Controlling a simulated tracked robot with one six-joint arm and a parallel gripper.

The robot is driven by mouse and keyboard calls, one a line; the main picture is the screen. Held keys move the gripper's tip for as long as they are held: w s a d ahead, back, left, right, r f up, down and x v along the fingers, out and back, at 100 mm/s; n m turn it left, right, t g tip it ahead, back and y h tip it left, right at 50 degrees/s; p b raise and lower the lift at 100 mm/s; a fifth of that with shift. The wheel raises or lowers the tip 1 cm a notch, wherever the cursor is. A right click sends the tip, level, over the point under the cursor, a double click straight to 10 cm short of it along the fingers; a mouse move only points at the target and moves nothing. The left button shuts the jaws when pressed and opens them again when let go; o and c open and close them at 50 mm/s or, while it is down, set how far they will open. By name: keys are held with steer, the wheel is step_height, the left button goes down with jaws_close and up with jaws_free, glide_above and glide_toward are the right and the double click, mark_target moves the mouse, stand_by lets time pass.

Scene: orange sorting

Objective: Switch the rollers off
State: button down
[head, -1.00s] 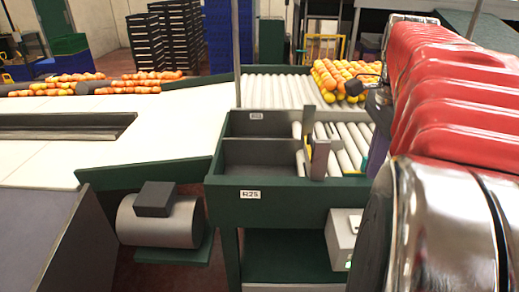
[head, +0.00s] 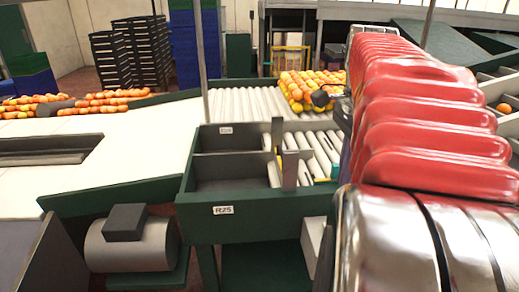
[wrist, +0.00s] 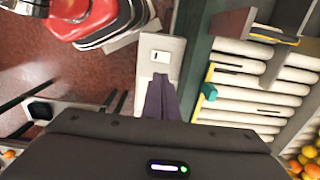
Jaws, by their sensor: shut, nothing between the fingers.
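A pale switch box (head: 313,243) is fixed at the right of the green stand marked R25, partly hidden by my arm in the head view. In the wrist view the box (wrist: 162,50) shows a small white switch plate with a dark mark (wrist: 160,57); its setting is too small to read. My gripper (wrist: 160,82) is shut and empty, its dark purple fingers pointing at the box, with tips just below the switch plate in the picture. I cannot tell whether they touch it. White rollers (head: 245,103) run behind and beside the bins.
Oranges (head: 308,90) are heaped on the far rollers. A small green piece (wrist: 209,92) sits at the rollers' edge. Red floor (wrist: 60,75) shows left of the box.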

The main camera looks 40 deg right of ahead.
steer(key=shift+r, duration=0.1)
step_height(320, 180, up, 14)
steer(key=s, duration=0.1)
steer(key=shift+s+a+f, duration=0.25)
steer(key=shift+s+a, duration=0.1)
steer(key=shift+a, duration=0.1)
stand_by(0.3)
stand_by(0.5)
steer(key=w+a+f+n+t+h, duration=0.1)
steer(key=w+a+f+n, duration=0.3)
steer(key=a+f+n, duration=0.25)
steer(key=w+a+f+n+t, duration=0.2)
steer(key=w+a+f+n, duration=0.2)
steer(key=a+f+n, duration=0.3)
steer(key=s+a+f+n+t+y, duration=0.1)
steer(key=s+a+f+n+t, duration=0.1)
steer(key=a+f+n, duration=0.8)
steer(key=a+f, duration=0.3)
steer(key=a, duration=0.2)
steer(key=shift+n+t, duration=0.3)
steer(key=shift+n, duration=0.05)
